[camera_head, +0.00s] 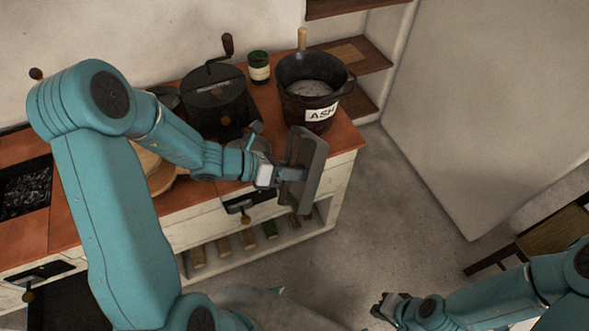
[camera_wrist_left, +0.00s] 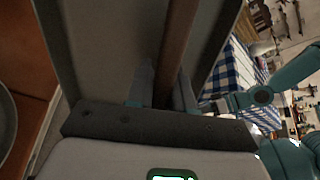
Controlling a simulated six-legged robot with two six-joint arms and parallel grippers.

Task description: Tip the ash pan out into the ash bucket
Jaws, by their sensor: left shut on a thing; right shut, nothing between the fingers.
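The ash pan (camera_head: 314,172), a flat dark grey pan, is held steeply tilted in front of the counter's right end. My left gripper (camera_head: 290,174) is shut on it; in the left wrist view a brown bar of the pan (camera_wrist_left: 178,45) runs between the fingers, with grey pan surface on both sides. The pan's contents cannot be made out. The ash bucket (camera_head: 291,107), dark with a white "ASH" label, stands upright on the counter's right end, behind and apart from the pan. Grey ash shows inside it. My right gripper (camera_head: 385,306) is shut and empty, low over the floor.
A black grinder-like pot with a crank (camera_head: 215,97) and a green jar (camera_head: 259,68) stand left of the bucket. A wooden handle (camera_head: 302,39) shows behind the bucket. Shelves (camera_head: 355,55) are at the back right. A wooden seat (camera_head: 555,230) is at right; the floor between is clear.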

